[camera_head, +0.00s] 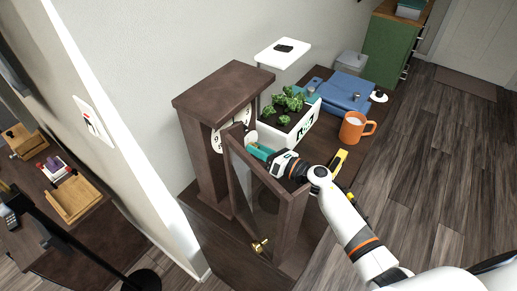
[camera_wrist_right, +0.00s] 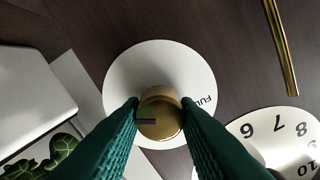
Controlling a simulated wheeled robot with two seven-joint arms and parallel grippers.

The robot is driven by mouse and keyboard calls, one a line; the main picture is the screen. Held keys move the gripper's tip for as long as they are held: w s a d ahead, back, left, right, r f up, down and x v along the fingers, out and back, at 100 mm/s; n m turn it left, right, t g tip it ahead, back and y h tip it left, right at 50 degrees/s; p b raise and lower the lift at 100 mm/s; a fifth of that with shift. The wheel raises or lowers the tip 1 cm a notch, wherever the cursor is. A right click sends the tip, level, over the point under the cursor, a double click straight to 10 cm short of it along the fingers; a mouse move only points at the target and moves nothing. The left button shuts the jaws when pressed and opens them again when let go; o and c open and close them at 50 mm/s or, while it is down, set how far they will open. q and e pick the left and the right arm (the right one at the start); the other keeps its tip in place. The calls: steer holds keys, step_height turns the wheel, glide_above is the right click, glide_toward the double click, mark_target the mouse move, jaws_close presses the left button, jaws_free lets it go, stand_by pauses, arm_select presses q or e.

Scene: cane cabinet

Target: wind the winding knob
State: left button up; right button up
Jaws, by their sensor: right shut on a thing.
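In the right wrist view, the brass winding knob (camera_wrist_right: 160,120) stands on a round white disc (camera_wrist_right: 125,82) marked "FULL". The teal fingers of my right gripper (camera_wrist_right: 160,112) are shut on the knob, one on each side. In the head view, my right gripper (camera_head: 257,149) reaches in behind the open door (camera_head: 240,178) of the dark brown clock (camera_head: 222,88), and the knob is hidden there. The numbered clock face (camera_wrist_right: 288,138) shows at lower right in the wrist view. My left gripper is not in view.
A white planter (camera_head: 303,128) with green plants stands close beside my right gripper. An orange mug (camera_head: 351,129) and a blue case (camera_head: 347,91) are farther right. A brass rod (camera_wrist_right: 281,45) is at upper right in the wrist view.

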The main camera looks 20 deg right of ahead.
steer(key=shift+d+f+m+p, duration=0.15)
steer(key=shift+m+p, duration=1.1)
steer(key=shift+m, duration=3.75)
steer(key=shift+a+f+m+p, duration=0.1)
steer(key=shift+m+p, duration=1.1)
steer(key=shift+m, duration=3.8)
steer(key=o, duration=1)
steer(key=shift+b+v, duration=1.55)
steer(key=shift+v, duration=4.45)
